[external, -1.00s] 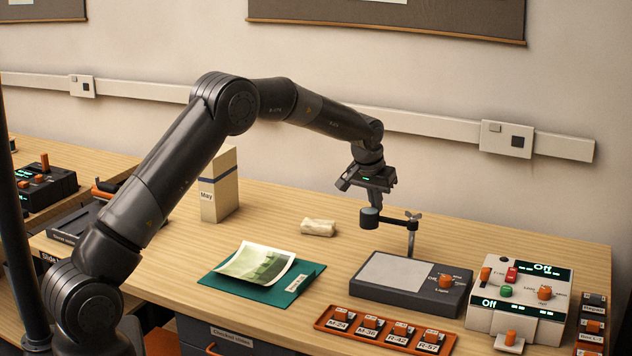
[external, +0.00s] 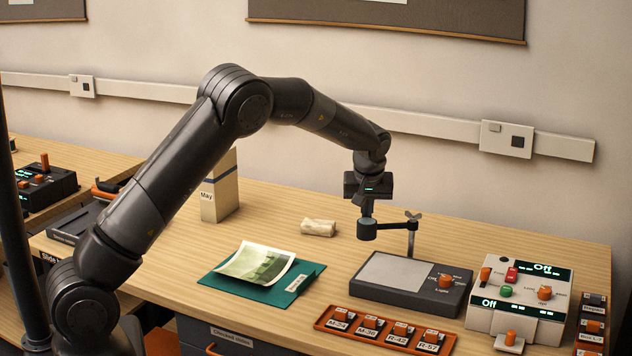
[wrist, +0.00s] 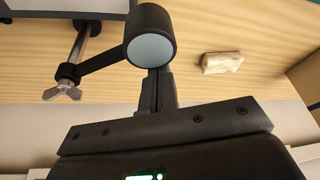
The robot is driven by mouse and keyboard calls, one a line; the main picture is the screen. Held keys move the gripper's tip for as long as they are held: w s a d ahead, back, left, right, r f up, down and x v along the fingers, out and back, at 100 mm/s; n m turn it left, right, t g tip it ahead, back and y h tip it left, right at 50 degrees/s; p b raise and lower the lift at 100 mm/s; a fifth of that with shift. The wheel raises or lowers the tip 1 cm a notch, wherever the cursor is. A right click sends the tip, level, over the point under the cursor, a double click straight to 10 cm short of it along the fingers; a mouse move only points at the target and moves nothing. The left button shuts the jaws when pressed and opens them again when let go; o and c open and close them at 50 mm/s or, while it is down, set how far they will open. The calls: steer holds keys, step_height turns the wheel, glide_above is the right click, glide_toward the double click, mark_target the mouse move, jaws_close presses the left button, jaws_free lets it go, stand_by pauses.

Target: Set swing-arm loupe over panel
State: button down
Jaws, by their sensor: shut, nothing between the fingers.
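The swing-arm loupe (external: 367,230) is a dark cylinder with a pale lens face, on a short arm from an upright post with a wing nut. Its head hangs behind the light panel (external: 393,272), off the panel's pale surface, toward its left side. My gripper (external: 367,211) is shut and empty, with its fingertips right at the loupe head. In the wrist view the loupe head (wrist: 150,35) covers the ends of the shut fingers (wrist: 157,92); whether they touch it I cannot tell. The panel's edge (wrist: 70,5) shows at the top left there.
A green folder with a photo (external: 255,265) lies left of the panel. An orange tray of labelled blocks (external: 383,330) is in front, a control box (external: 515,300) at right. Wood between folder and panel is clear.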

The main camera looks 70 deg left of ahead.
mark_target(369, 233)
steer(key=shift+s+d+n+g, duration=0.15)
steer(key=shift+s+d+n, duration=0.05)
steer(key=shift+d+n, duration=0.3)
steer(key=shift+s+d+n+g, duration=0.15)
steer(key=shift+d+n, duration=0.25)
steer(key=shift+d, duration=0.05)
steer(key=d+n, duration=0.1)
steer(key=d+n+g, duration=0.1)
steer(key=d+n, duration=0.2)
steer(key=shift+s+d+n, duration=0.15)
steer(key=shift+s+n, duration=0.15)
steer(key=shift+w+d+n+g, duration=0.2)
steer(key=shift+d+n+g, duration=0.4)
steer(key=shift+d+n, duration=0.6)
steer(key=shift+w+d+n+g, duration=0.15)
steer(key=shift+d+n, duration=0.25)
steer(key=shift+n, duration=0.1)
steer(key=shift+w+d+n+g, duration=0.1)
steer(key=shift+d+n+g, duration=0.05)
steer(key=shift+d+n, duration=0.3)
steer(key=shift+w+d, duration=0.3)
steer(key=shift+d, duration=0.2)
